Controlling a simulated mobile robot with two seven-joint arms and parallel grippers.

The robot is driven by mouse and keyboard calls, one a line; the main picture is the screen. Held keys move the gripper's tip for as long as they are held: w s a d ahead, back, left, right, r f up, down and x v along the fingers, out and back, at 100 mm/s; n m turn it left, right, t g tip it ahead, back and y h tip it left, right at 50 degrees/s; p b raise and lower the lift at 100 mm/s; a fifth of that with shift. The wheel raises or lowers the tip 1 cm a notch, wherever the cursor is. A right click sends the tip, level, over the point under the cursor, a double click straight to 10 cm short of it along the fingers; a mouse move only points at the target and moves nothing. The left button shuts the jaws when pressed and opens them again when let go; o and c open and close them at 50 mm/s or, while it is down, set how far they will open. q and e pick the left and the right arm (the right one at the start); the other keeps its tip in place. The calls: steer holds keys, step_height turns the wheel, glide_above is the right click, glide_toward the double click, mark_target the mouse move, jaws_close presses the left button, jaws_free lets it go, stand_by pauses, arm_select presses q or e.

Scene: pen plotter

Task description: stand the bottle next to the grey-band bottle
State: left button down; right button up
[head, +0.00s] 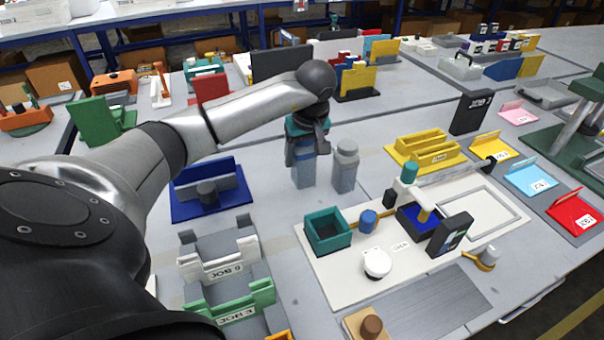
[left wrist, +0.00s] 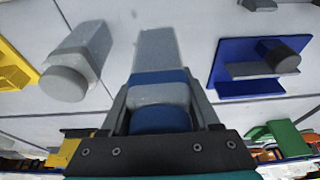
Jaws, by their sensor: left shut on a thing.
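My left gripper (head: 305,150) is shut on a grey bottle with a blue band (head: 303,174), upright under the wrist. In the left wrist view the same bottle (left wrist: 160,80) sits between the fingers (left wrist: 160,112), its blue parts showing. The grey-band bottle (head: 345,167) stands upright on the table just right of the held bottle, with a narrow gap between them. It shows at the left in the left wrist view (left wrist: 75,62). The held bottle's base is close to the table; I cannot tell whether it touches. My right gripper is not in view.
A blue holder with a grey cylinder (head: 208,193) lies left of the bottles. A yellow rack (head: 425,150) is to the right. A white board with a teal box (head: 328,232) and other parts lies in front. Grey table is bare around the bottles.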

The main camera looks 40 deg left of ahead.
mark_target(302, 175)
arm_select(q)
steer(key=shift+w+f, duration=0.1)
steer(key=shift+f, duration=0.9)
steer(key=shift+f+b, duration=0.45)
steer(key=shift+f, duration=1.35)
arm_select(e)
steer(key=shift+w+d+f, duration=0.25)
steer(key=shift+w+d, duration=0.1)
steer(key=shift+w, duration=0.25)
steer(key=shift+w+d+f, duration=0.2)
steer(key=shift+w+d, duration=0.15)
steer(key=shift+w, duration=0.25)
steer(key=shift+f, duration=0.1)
arm_select(q)
steer(key=shift+c, duration=0.6)
jaws_free()
steer(key=shift+f, duration=0.15)
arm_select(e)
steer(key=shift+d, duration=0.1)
